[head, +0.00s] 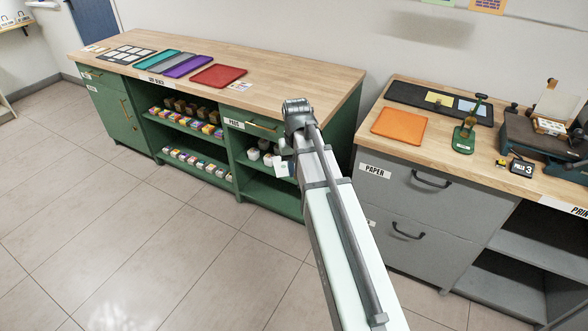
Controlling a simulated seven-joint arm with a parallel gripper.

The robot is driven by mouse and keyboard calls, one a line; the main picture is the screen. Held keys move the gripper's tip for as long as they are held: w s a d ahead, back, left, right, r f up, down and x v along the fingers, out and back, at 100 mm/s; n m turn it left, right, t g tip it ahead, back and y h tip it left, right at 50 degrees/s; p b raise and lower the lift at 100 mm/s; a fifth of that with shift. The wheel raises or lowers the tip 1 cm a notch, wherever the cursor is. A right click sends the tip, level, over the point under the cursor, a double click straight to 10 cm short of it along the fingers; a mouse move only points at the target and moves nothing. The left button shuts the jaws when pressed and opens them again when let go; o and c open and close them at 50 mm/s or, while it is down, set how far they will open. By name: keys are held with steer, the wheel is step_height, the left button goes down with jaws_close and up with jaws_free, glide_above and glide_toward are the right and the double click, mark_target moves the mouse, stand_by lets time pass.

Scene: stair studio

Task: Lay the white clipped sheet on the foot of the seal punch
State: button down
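The seal punch (467,130) is a small green press with an upright lever. It stands on the grey cabinet's wooden top at the right, and its flat green foot (463,146) faces the front. My gripper (286,152) hangs at the end of my arm in front of the green bench, well left of the punch. A small pale, tilted piece (283,170) shows just below it, possibly the white clipped sheet. The fingers are too small to tell whether they hold it.
A black mat (408,94) with yellow and pale blue pieces lies behind the punch. An orange tray (399,125) is left of it. A black number block (521,167) and a dark machine (530,137) stand right. The green bench (300,85) holds coloured trays; a floor gap separates the cabinets.

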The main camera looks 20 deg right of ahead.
steer(key=s+d+r+m, duration=0.1)
steer(key=d+m, duration=0.1)
steer(key=d, duration=1)
steer(key=s+d+r+m, duration=0.2)
steer(key=d, duration=1)
steer(key=m, duration=0.4)
glide_toward(463, 150)
steer(key=s+a+r, duration=0.4)
steer(key=shift+w+d+f, duration=0.1)
steer(key=shift+f, duration=2.4)
steer(key=shift+w+d+f, duration=0.1)
steer(key=shift+f, duration=2.4)
steer(key=shift+w+d, duration=1.85)
steer(key=shift+f, duration=0.1)
